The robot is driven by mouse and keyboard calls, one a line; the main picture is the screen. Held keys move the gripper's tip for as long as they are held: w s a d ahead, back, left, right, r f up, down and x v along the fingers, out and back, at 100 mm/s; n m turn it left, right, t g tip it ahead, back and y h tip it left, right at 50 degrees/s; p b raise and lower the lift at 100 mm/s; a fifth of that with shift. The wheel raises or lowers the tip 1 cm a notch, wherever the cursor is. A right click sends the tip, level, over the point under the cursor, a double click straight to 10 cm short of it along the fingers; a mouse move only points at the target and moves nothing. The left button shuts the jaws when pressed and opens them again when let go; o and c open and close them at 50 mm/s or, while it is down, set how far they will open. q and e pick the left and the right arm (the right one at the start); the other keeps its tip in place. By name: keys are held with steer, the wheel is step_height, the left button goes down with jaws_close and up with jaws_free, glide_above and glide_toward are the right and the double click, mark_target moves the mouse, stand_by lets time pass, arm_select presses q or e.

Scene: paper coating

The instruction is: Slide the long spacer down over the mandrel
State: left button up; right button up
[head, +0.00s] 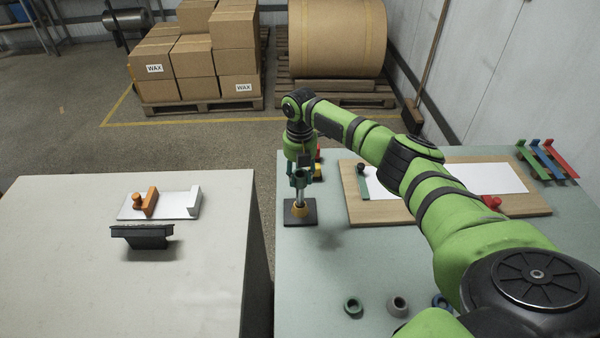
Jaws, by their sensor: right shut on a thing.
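The mandrel (300,197) is a thin pale upright rod on a dark square base (289,220) near the left edge of the green table. An orange-yellow collar (300,211) sits around its foot. My right gripper (301,182) points down directly above the base and is shut on a teal-green piece, apparently the long spacer, in line with the rod. The piece is small in view and partly hidden by the fingers, so I cannot tell how far it is around the rod. My left gripper is not in view.
Green (353,308), grey (398,306) and blue (440,302) rings lie at the table's front. Small yellow and red items (318,171) stand just behind the gripper. A wooden board (372,213) with a white sheet lies to the right. A pale table (70,240) stands left across a gap.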

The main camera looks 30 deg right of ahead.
steer(key=shift+f+b, duration=0.5)
steer(key=shift+f, duration=0.25)
steer(key=o, duration=1.3)
steer(key=shift+c, duration=0.2)
steer(key=shift+r, duration=0.1)
step_height(320, 180, up, 12)
